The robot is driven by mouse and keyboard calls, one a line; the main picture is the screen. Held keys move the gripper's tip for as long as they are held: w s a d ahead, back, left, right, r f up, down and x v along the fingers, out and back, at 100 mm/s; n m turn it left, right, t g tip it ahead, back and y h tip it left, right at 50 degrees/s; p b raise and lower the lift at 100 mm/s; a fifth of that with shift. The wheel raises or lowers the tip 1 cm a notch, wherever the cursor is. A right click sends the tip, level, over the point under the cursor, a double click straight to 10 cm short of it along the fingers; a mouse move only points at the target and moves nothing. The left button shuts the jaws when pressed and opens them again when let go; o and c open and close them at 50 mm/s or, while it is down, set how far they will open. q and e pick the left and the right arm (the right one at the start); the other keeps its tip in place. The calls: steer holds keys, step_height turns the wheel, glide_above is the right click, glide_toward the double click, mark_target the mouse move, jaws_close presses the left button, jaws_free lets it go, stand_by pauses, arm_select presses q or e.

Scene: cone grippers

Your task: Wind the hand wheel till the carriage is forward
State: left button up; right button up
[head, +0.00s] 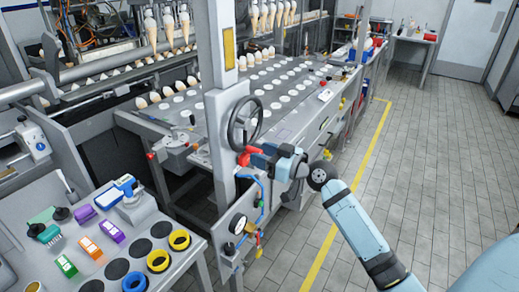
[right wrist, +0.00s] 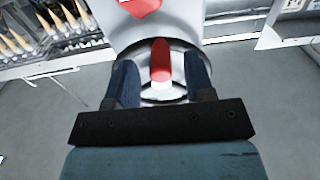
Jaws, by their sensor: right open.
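The hand wheel (head: 236,112) is a dark ring with spokes, standing upright beside the grey post at the middle of the head view. A red handle (head: 247,156) shows at its lower edge. My right gripper (head: 270,156) is at this red handle, just below the wheel. In the right wrist view a red bar (right wrist: 160,62) stands between the two dark fingers of my right gripper (right wrist: 161,80), which are apart with gaps on both sides. Cones (head: 265,14) hang in a row at the back; I cannot tell which part is the carriage. My left gripper is not in view.
A perforated table (head: 285,120) with rows of pale round places lies behind the wheel. A gauge (head: 238,224) and blue hose are below it. A side bench (head: 60,205) with yellow rings and coloured blocks is at lower left. The tiled floor (head: 440,130) at right is clear.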

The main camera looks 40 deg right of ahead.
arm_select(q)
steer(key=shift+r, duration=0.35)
arm_select(e)
steer(key=shift+w+a, duration=0.25)
steer(key=shift+w, duration=0.3)
jaws_close()
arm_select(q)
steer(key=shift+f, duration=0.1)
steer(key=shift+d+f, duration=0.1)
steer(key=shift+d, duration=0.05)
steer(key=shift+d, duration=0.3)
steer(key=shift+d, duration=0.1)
arm_select(e)
steer(key=shift+n, duration=0.3)
